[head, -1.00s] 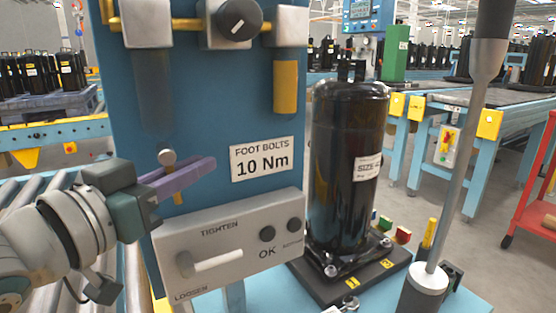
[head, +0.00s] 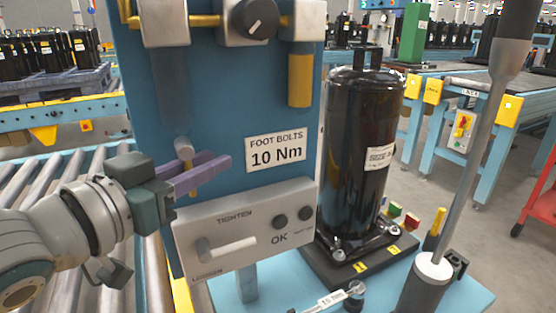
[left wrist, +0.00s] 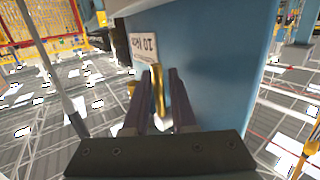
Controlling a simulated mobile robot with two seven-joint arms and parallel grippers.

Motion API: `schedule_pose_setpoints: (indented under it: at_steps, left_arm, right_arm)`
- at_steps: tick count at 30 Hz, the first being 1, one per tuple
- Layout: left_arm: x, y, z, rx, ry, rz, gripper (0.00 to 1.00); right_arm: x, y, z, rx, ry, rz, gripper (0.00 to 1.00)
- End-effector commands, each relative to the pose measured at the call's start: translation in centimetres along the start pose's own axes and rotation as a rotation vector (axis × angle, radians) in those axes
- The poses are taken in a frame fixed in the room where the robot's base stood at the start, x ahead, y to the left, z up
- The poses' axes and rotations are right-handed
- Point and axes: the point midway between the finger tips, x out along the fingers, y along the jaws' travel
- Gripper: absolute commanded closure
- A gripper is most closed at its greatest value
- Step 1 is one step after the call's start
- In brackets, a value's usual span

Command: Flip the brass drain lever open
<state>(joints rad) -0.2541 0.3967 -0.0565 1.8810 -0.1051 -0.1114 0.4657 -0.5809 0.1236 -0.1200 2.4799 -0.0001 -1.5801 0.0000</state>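The brass drain lever (head: 184,150) hangs under the left filter bowl (head: 170,85) on the blue panel. In the head view its middle is hidden behind my left fingers, and a short brass end shows below them. My left gripper (head: 210,170), with purple fingers, reaches in from the left. In the left wrist view the lever (left wrist: 158,88) stands between the two fingertips (left wrist: 160,85), with a narrow gap seeming to show beside it. The fingers look open around it; contact is hard to tell. My right gripper is not in view.
A grey box with a white handle (head: 230,248) is just below my left gripper. The "10 Nm" label (head: 276,151) is right of it. A black compressor (head: 362,150) and a grey upright rod (head: 480,160) stand further right. Rollers (head: 85,185) lie at left.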

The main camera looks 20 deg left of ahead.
Motion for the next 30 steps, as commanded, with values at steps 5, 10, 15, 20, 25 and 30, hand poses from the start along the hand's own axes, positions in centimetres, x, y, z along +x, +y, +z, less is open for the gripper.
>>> schedule_pose_setpoints:
  at_steps: [5, 10, 15, 20, 25, 30]
  left_arm:
    - [-2.7, 0.0, 0.0, -0.002, -0.006, 0.0, 0.75]
    - [-5.9, 0.0, 0.0, -0.001, -0.006, -0.001, 0.75]
    - [-8.3, 0.0, 0.0, -0.001, -0.005, -0.001, 0.75]
    - [-9.3, 0.0, 0.0, 0.0, -0.003, -0.001, 0.75]
    - [-9.4, 0.0, 0.0, 0.001, -0.001, -0.001, 0.75]
    - [-9.4, 0.0, 0.0, 0.001, -0.001, -0.001, 0.75]
  right_arm:
    - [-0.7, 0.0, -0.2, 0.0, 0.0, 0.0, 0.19]
    - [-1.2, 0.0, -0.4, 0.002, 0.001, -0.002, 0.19]
    - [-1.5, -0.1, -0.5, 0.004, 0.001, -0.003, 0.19]
    - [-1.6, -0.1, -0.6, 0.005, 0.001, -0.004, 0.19]
    - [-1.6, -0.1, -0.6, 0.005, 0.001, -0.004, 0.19]
    - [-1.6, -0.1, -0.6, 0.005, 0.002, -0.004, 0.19]
